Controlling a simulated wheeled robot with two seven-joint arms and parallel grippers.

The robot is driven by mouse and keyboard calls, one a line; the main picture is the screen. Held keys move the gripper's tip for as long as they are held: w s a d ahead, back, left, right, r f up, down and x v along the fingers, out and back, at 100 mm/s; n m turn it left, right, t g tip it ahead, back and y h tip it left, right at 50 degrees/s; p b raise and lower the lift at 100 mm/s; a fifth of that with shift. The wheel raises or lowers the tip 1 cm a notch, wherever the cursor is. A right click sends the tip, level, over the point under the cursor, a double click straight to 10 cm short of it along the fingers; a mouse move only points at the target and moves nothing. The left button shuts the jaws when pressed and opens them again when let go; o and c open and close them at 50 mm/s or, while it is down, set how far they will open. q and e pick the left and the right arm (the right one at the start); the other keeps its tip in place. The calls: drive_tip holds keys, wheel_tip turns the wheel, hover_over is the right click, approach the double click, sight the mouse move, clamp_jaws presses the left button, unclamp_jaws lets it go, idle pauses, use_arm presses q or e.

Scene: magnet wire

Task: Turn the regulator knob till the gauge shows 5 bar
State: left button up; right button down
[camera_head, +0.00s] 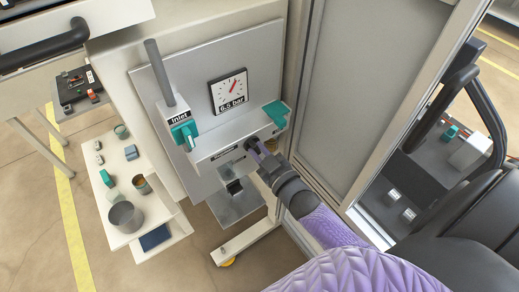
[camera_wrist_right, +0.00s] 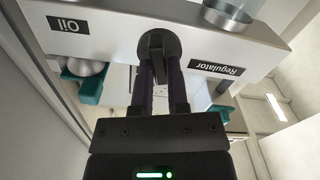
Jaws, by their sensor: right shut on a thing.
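The pressure gauge (camera_head: 229,92) is a square white dial with a red needle on the grey panel, and its label appears to read 6.5 bar. The regulator knob (camera_wrist_right: 158,44) is black and round, on the front of the white unit between the "Regulator" and "Oil" labels. My right gripper (camera_wrist_right: 160,66) is shut on the knob, one finger on each side of it. In the head view the right gripper (camera_head: 255,147) reaches the unit from the lower right and mostly hides the knob. My left gripper is not in view.
A teal inlet valve (camera_head: 184,132) sits left of the gauge, and another teal part (camera_head: 275,113) is right of it. A shelf (camera_head: 103,203) with cups and small boxes stands at left. A cabinet door frame (camera_head: 385,120) stands close on the right of my arm.

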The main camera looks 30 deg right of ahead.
drive_tip(key=shift+n, duration=0.6)
drive_tip(key=c, duration=0.6)
unclamp_jaws()
drive_tip(key=s, duration=1)
drive_tip(key=shift+d, duration=0.35)
